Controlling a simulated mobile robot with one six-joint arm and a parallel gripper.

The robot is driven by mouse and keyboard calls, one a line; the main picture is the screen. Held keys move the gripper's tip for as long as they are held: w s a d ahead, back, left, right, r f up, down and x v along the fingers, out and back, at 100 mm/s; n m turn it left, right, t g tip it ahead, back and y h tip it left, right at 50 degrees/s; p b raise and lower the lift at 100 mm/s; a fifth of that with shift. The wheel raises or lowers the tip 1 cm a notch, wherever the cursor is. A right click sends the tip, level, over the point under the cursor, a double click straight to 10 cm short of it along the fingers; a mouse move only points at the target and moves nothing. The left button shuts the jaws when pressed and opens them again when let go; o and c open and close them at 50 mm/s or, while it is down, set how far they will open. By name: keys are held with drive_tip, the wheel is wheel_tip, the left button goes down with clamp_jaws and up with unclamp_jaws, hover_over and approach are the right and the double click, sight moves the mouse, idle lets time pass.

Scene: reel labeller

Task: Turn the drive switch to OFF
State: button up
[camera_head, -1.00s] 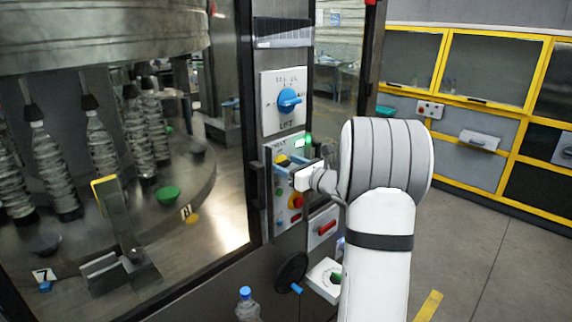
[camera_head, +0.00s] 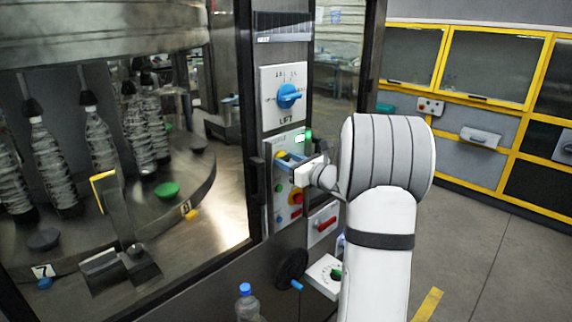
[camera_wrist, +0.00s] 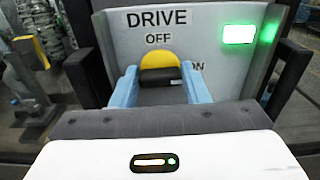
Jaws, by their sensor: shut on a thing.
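The drive switch (camera_wrist: 159,60) shows in the wrist view as a yellow knob with a dark grip bar, below the printed words DRIVE and OFF. Part of the ON label shows to its right, half hidden by a finger. My gripper (camera_wrist: 160,82) has its two blue fingers on either side of the knob and is shut on it. The knob's lower part and pointer are hidden, so its exact setting cannot be told. In the head view, my gripper (camera_head: 288,162) is at the control panel (camera_head: 283,212), with the knob mostly covered.
A blue LIFT dial (camera_head: 289,96) is above the drive panel. A red emergency button (camera_head: 296,198), a red-handled switch (camera_head: 325,224) and a black handwheel (camera_head: 291,268) are below. A glowing green lamp (camera_wrist: 268,33) is at the panel's upper right. A glazed carousel with bottles stands left.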

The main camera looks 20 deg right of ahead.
drive_tip(key=n+b, duration=0.6)
drive_tip(key=b, duration=0.4)
drive_tip(key=n+b, duration=0.5)
drive_tip(key=b, duration=0.6)
drive_tip(key=f+n+b, duration=0.1)
drive_tip(key=n+b, duration=0.5)
drive_tip(key=b, duration=0.4)
drive_tip(key=shift+s+a+n+b, duration=0.1)
drive_tip(key=shift+a+n+b, duration=0.15)
drive_tip(key=shift+n+b, duration=0.05)
drive_tip(key=o, duration=1)
drive_tip(key=shift+r, duration=0.2)
drive_tip(key=shift+s, duration=0.1)
